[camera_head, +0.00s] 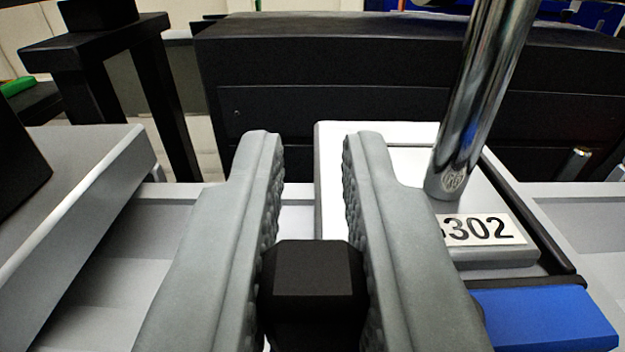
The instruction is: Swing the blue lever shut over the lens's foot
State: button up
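The blue lever (545,318) shows at the lower right, a flat blue bar running behind my right finger. My gripper (312,140) has its two grey fingers either side of a black block-shaped knob (312,275), with both ridged pads against its sides. Whether the knob joins the blue lever is hidden by the right finger. The lens's foot (480,257) is a light grey plate with a label ending in "302", right of the fingers. A chrome post (482,95) rises from it, tilted in the picture. The lens itself is out of view. The blue lever lies in front of the foot.
A long black box (330,95) stands behind the foot. A grey rail (180,205) crosses behind the fingers, and a grey sloped panel (80,200) is at left. A black stand (100,45) is at the back left. The chrome post is close to my right finger.

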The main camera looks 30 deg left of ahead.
jog(key=shift+d+y, duration=0.1)
jog(key=shift+y, duration=0.2)
grip_shut()
jog(key=shift+n+g, duration=0.4)
jog(key=shift+n, duration=0.1)
jog(key=shift+s+n+g+y, duration=0.25)
jog(key=shift+n+g+y, duration=0.3)
jog(key=shift+y, duration=0.2)
jog(key=shift+s+n+g+y, duration=0.2)
jog(key=shift+n+g+y, duration=0.25)
jog(key=shift+g+y, duration=0.25)
jog(key=o, duration=0.8)
grip_release()
jog(key=v, duration=1.7)
jog(key=shift+s+d+f, duration=0.1)
jog(key=shift+s+d, duration=0.05)
jog(key=shift+d, duration=0.1)
